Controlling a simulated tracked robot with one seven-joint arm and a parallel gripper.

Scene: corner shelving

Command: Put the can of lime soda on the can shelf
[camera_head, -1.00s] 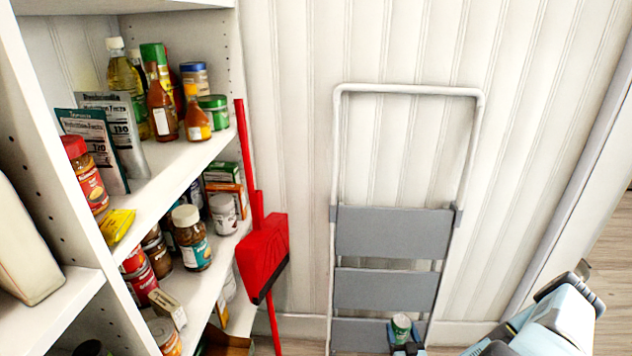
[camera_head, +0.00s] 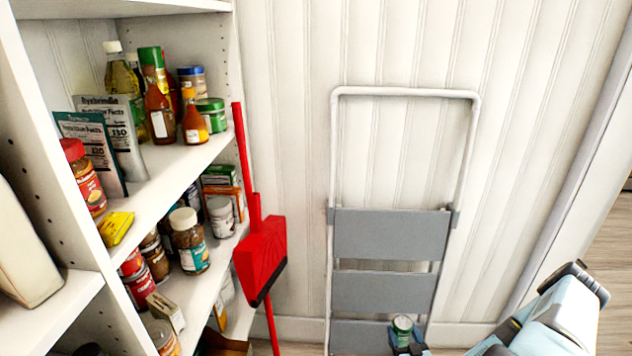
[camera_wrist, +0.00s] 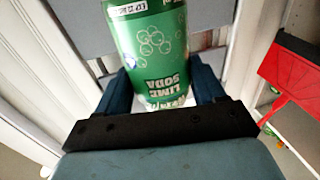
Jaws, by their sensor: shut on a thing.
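The green can of lime soda (camera_wrist: 152,50) is between the fingers of my gripper (camera_wrist: 163,88) in the wrist view, with its lettering upside down there. My gripper is shut on it. In the head view the can (camera_head: 402,325) and my gripper (camera_head: 404,338) are low at the bottom edge, in front of the step ladder and right of the shelving. A lower shelf (camera_head: 208,277) at the left holds cans, jars and boxes. Two red-labelled cans (camera_head: 141,288) stand there; the lowest shelves are partly cut off.
A grey step ladder (camera_head: 390,235) leans on the white panelled wall. A red broom and dustpan (camera_head: 262,258) hang at the shelf's right end. The upper shelf (camera_head: 165,170) holds bottles, packets and jars. The floor shows at the right.

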